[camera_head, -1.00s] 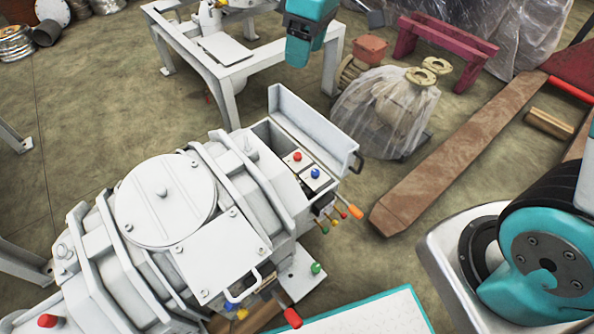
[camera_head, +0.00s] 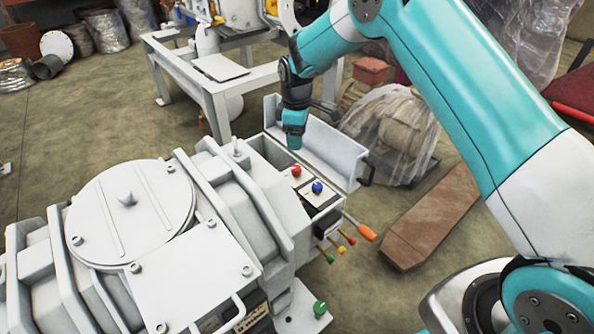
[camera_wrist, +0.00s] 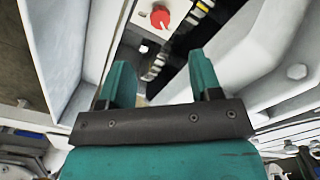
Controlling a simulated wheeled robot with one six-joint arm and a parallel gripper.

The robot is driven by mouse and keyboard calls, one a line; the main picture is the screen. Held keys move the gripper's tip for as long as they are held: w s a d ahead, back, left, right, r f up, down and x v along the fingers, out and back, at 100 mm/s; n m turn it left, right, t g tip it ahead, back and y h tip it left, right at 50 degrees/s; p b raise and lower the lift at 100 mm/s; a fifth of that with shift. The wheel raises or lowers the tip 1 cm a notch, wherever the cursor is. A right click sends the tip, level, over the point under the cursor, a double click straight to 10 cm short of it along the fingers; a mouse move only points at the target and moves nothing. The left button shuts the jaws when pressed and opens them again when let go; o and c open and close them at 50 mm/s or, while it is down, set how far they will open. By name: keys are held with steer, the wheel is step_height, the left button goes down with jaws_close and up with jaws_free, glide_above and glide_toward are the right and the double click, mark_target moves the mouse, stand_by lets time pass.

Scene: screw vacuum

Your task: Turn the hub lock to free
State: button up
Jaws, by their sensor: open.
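A red knob (camera_head: 296,171) and a blue knob (camera_head: 317,188) sit on light panels in an open box on the grey machine (camera_head: 170,270). I cannot tell for sure which part is the hub lock. My gripper (camera_head: 294,140) points down just above the back of this box, apart from the red knob. In the wrist view my gripper (camera_wrist: 162,72) is open with nothing between its two teal fingers. A red knob (camera_wrist: 160,17) on a white plate shows beyond the fingertips, near the top edge. The blue knob is not visible there.
The box's raised lid (camera_head: 318,150) stands close behind my gripper. An orange-handled tool (camera_head: 362,230) and several small coloured levers (camera_head: 338,247) stick out at the box's front. A green knob (camera_head: 319,308) sits lower. A white frame table (camera_head: 215,85) stands behind.

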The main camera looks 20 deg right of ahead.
mark_target(297, 168)
step_height(297, 168, down, 11)
steer(key=b, duration=0.3)
steer(key=c, duration=0.9)
